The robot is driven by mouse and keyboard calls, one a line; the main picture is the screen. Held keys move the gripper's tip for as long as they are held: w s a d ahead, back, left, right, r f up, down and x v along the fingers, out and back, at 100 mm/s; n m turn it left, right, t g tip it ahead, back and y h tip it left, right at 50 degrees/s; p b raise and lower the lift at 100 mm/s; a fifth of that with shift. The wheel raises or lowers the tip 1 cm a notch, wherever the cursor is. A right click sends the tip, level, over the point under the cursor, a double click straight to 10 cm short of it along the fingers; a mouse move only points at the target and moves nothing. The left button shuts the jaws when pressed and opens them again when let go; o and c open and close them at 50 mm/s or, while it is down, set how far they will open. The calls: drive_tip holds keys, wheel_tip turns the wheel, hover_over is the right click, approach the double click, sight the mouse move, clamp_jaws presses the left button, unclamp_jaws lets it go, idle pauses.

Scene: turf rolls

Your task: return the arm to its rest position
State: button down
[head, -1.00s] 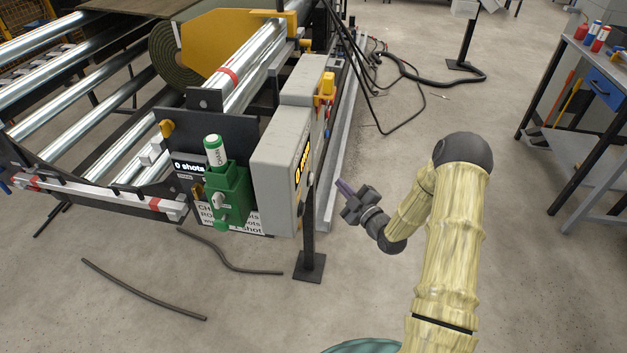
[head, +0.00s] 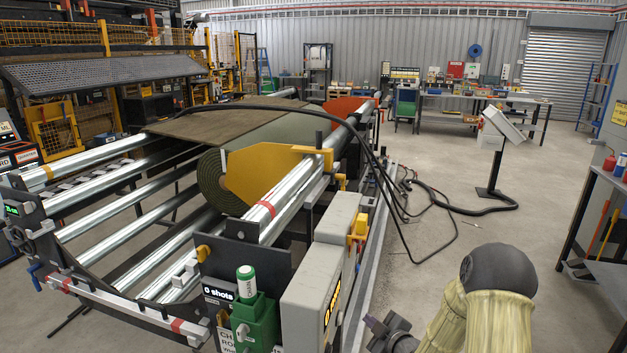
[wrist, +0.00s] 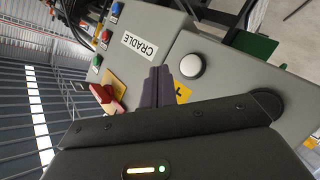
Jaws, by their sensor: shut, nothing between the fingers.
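My gripper (head: 372,322) is at the bottom of the head view, at the end of my pale bamboo-patterned arm (head: 480,320). It is just right of the grey control box (head: 318,295) on the machine's near end. In the wrist view its two dark purple fingers (wrist: 157,86) are together and empty. I cannot tell the gap between fingertips and panel.
The roller machine (head: 150,205) with a turf roll (head: 213,180) fills the left and centre. A workbench (head: 605,210) stands at the right edge.

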drive_tip(key=s+r+m+g+h+p, duration=0.3)
drive_tip(key=s+r+m+g, duration=0.2)
drive_tip(key=s, duration=0.8)
drive_tip(key=s+r+m+g+h+p, duration=0.2)
drive_tip(key=s+r+m+g+p, duration=0.2)
drive_tip(key=s+r+m, duration=0.4)
drive_tip(key=s+r+g, duration=0.1)
drive_tip(key=s+r, duration=0.3)
drive_tip(key=s, duration=0.2)
drive_tip(key=shift+s+a+g+h, duration=0.2)
drive_tip(key=shift+s+g+h, duration=0.1)
drive_tip(key=shift+h, duration=0.1)
